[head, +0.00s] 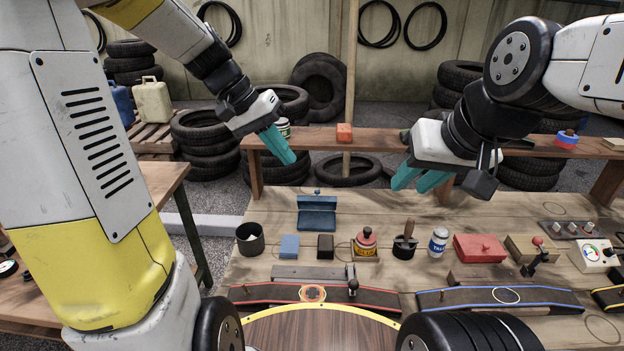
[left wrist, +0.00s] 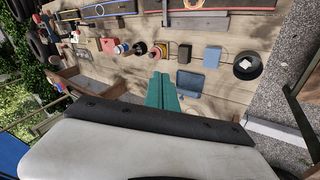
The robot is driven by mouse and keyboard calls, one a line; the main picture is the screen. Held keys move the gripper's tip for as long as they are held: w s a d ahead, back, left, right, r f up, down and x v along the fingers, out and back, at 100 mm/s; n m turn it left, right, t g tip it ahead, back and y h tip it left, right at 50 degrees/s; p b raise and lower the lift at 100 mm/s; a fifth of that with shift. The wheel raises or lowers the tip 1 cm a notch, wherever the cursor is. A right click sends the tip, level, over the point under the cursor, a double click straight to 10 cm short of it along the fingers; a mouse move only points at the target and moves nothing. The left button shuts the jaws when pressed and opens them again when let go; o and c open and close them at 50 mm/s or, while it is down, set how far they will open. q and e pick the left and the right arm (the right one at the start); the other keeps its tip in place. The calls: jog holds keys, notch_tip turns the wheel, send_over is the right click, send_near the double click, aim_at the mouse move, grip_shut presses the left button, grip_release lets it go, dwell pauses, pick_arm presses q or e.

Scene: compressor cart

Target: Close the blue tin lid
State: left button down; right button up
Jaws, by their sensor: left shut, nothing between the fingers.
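The blue tin (head: 317,219) stands on the workbench left of centre, with its hinged lid (head: 317,201) raised at the back. The tin also shows in the left wrist view (left wrist: 188,83), just right of my fingertips. My left gripper (head: 288,158) is shut and empty, in the air above and behind the tin, to its left in the head view. Its teal fingers show together in the left wrist view (left wrist: 162,90). My right gripper (head: 418,184) hangs empty over the back right of the bench, its fingers apart.
A dark can (head: 250,239), a blue block (head: 289,247) and a black block (head: 325,246) stand in front of the tin. A red-topped item (head: 366,241) stands to the right.

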pick_arm(q)
jog(key=w+a+f+t+h, duration=0.1)
jog(key=w+f+h, duration=0.3)
jog(key=w+f, duration=0.4)
jog(key=w+a+f+t+h, duration=0.2)
jog(key=w+f+h, duration=0.2)
jog(key=w+f, duration=0.3)
jog(key=w+a+f+n+t+h, duration=0.1)
jog(key=w+f+h, duration=0.3)
jog(key=w+f, duration=0.4)
jog(key=shift+w+a+f+t, duration=0.2)
jog(key=shift+a+f+t, duration=0.15)
jog(key=shift+f, duration=0.3)
jog(key=shift+w+a+f+t, duration=0.15)
jog(key=shift+a+f+t, duration=0.2)
jog(key=shift+f, duration=0.3)
jog(key=r, duration=0.2)
send_over(309, 203)
jog(key=w, duration=0.4)
jog(key=s+f, duration=0.2)
jog(key=shift+s, duration=0.4)
jog(key=shift+s+f, duration=0.15)
jog(key=shift+s, duration=0.15)
